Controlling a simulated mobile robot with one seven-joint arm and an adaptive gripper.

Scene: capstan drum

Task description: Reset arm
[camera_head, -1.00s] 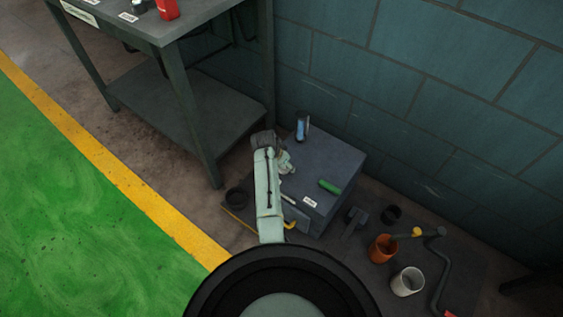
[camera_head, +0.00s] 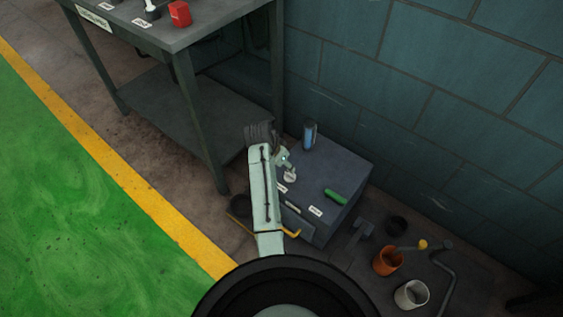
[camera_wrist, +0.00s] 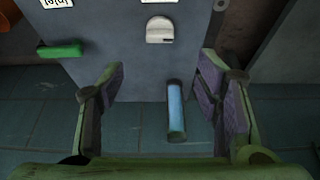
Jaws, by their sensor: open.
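My gripper (camera_wrist: 165,95) is open and empty in the wrist view, with its two fingers wide apart. It cannot be made out clearly in the head view, where my pale arm reaches over the grey box. A pale rounded piece (camera_wrist: 160,30) sits on the grey box (camera_wrist: 115,65), beyond the fingertips. A blue cylinder (camera_wrist: 175,110) shows between the fingers in the wrist view, not held; it stands at the box's back corner in the head view (camera_head: 309,136). A green piece (camera_head: 335,196) lies on the box top, also seen in the wrist view (camera_wrist: 60,50).
A workbench (camera_head: 190,40) with a red object (camera_head: 180,13) stands at the upper left. A block wall (camera_head: 400,110) runs behind the box. An orange pot (camera_head: 388,262) and a pale pot (camera_head: 411,294) stand at the lower right. Green floor (camera_head: 80,220) is clear at left.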

